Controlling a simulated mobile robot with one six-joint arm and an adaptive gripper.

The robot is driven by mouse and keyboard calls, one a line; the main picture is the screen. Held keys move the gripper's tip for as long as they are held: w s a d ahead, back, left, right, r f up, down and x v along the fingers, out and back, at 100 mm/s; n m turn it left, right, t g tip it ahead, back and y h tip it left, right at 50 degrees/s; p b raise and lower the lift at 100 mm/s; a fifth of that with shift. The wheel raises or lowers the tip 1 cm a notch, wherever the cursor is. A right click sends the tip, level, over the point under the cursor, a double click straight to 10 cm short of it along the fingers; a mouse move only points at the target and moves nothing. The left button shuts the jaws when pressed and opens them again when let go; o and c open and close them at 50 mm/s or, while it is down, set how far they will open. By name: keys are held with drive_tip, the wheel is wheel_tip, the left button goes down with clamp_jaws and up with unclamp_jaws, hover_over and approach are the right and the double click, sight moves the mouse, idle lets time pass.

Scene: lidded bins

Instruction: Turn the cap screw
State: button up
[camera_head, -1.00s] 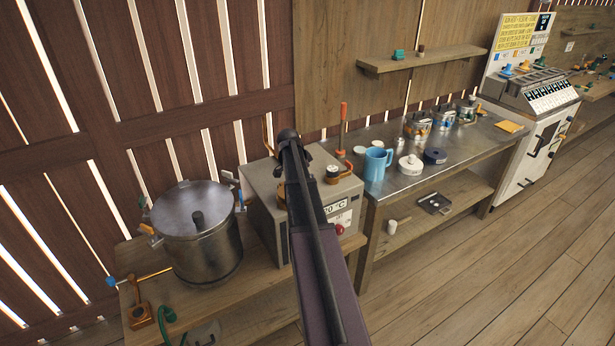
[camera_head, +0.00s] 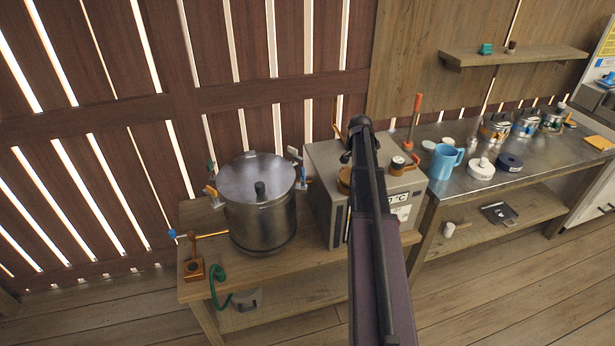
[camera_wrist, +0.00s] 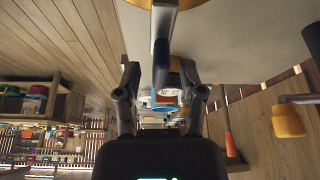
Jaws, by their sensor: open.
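My gripper (camera_wrist: 160,90) is open; its two dark fingers are spread in the wrist view. In the head view my own arm largely covers it, above the grey box (camera_head: 322,190). A dark round cap with a pale top (camera_head: 398,161) sits on an orange fitting on the box, just right of my arm. In the wrist view a similar pale-faced cap (camera_wrist: 168,87) shows between the fingers, partly hidden by a metal bar (camera_wrist: 161,50). Nothing is visibly gripped. I cannot tell for certain which part is the cap screw.
A large lidded metal pot (camera_head: 260,210) with clamps stands left of the box on a wooden bench (camera_head: 290,262). An orange-handled tool (camera_head: 413,118) stands behind the box. A blue jug (camera_head: 444,162) and several lidded pots stand on the metal table (camera_head: 470,195) at right.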

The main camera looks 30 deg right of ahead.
drive_tip(key=n+t, duration=0.2)
drive_tip(key=n, duration=0.2)
drive_tip(key=shift+n, duration=0.4)
drive_tip(key=shift+n+t+y, duration=0.6)
drive_tip(key=shift+n+t, duration=0.2)
drive_tip(key=shift+n, duration=1.4)
drive_tip(key=shift+n+t+y, duration=0.5)
drive_tip(key=shift+n+y, duration=0.3)
drive_tip(key=shift+n, duration=1.6)
drive_tip(key=shift+n+y, duration=0.9)
drive_tip(key=shift+n, duration=1.3)
drive_tip(key=p+v, duration=1.3)
drive_tip(key=v, duration=0.1)
drive_tip(key=a+f+g+b, duration=0.1)
drive_tip(key=a, duration=1.4)
drive_tip(key=a+f+g+b, duration=0.1)
drive_tip(key=a+f, duration=0.1)
drive_tip(key=a, duration=1.3)
drive_tip(key=shift+s+a+f+y, duration=0.3)
drive_tip(key=shift+a+y, duration=0.05)
drive_tip(key=shift+y, duration=0.05)
